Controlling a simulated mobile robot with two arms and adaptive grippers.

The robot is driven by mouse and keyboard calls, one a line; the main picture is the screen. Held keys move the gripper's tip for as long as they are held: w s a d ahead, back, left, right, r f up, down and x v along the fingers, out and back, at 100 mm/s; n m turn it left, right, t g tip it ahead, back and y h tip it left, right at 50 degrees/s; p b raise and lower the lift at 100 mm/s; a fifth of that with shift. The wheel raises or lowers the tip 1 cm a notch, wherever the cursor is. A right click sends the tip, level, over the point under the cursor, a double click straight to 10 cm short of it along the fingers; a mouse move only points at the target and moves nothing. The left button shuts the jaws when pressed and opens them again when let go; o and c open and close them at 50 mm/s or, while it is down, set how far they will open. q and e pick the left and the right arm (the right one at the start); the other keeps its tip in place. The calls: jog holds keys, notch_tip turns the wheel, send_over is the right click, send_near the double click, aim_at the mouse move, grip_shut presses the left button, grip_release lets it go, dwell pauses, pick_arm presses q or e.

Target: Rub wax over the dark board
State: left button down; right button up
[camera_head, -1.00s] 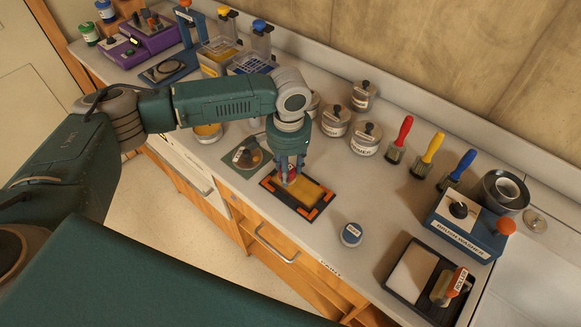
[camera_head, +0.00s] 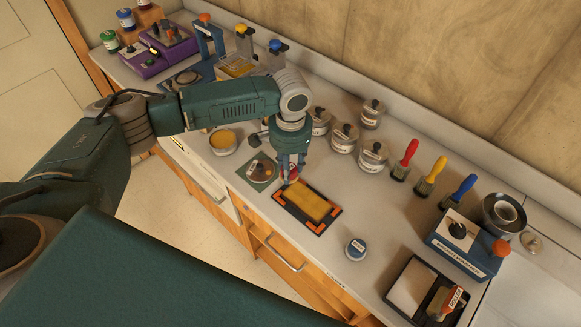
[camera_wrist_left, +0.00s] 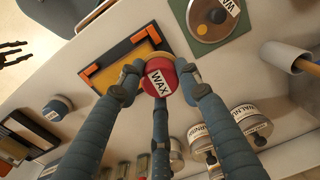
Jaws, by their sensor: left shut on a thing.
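The board (camera_head: 309,205) lies on the counter, amber-yellow, in a dark frame with orange corners; it also shows in the left wrist view (camera_wrist_left: 130,62). My left gripper (camera_head: 288,178) is at the board's upper left end. It is shut on a red puck labelled WAX (camera_wrist_left: 160,78), mostly hidden by the fingers in the head view. In the left wrist view the puck overlaps the board's edge; I cannot tell if they touch. A dark finger-like shape (camera_wrist_left: 14,55) at that view's left edge looks like my right gripper, too small to read.
A green mat (camera_head: 258,171) with a round disc and WAX label lies left of the board. Lidded jars (camera_head: 372,156) stand behind, brushes (camera_head: 430,178) further right. A roller tray (camera_head: 412,284) sits near the front edge.

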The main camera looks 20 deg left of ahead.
pick_arm(q)
jog(key=shift+a+r+p, duration=0.1)
jog(key=shift+r+p, duration=0.4)
jog(key=shift+r, duration=0.7)
jog(key=shift+s+r, duration=0.1)
jog(key=shift+r, duration=0.05)
pick_arm(e)
jog(key=shift+s+d+r, duration=0.15)
jog(key=shift+r, duration=0.4)
jog(key=shift+s+d+r, duration=0.1)
jog(key=shift+s+r, duration=0.05)
jog(key=shift+r, duration=0.35)
jog(key=shift+w+a, duration=0.1)
jog(key=shift+w+a, duration=0.1)
jog(key=shift+a, duration=0.15)
